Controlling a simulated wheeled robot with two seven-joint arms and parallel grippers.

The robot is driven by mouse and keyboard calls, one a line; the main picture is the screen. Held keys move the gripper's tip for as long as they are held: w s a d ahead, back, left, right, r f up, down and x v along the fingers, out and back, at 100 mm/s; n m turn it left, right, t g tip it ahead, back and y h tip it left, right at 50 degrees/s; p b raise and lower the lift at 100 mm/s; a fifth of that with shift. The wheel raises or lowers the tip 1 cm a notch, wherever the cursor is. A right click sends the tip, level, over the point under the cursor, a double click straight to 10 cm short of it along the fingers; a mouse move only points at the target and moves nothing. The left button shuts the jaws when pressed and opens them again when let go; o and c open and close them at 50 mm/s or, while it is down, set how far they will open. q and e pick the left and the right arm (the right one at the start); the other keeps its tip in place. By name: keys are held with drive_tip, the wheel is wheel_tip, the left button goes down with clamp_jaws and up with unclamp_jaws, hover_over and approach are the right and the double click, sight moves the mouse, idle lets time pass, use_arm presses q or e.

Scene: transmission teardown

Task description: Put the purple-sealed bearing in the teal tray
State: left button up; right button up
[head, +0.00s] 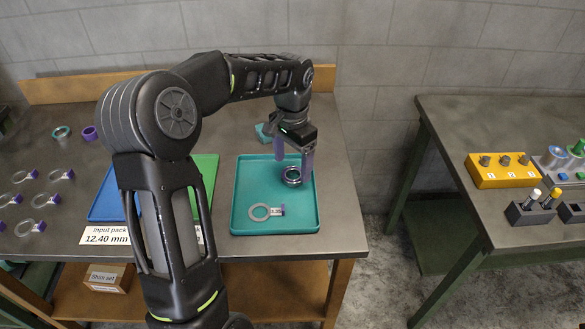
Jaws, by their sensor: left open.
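The teal tray (240,213) lies on the left table near its right edge. A round metallic bearing (291,176) with a dark purplish tint is in the right part of the tray and appears to rest on its floor. My left gripper (294,167) reaches down over the tray with its fingers apart, one on each side of the bearing or just above it. I cannot tell whether either finger touches it. My right gripper is not in view.
A flat tagged ring (260,212) lies in the tray. Blue (104,203) and green (207,172) trays stand to its left, partly behind my arm. Purple (89,132) and teal (62,132) rings and several tagged rings lie further left. A gap separates the right table (450,150).

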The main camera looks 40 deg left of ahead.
use_arm(q)
wheel_tip(320, 180, up, 10)
drive_tip(key=shift+f, duration=0.25)
idle(0.6)
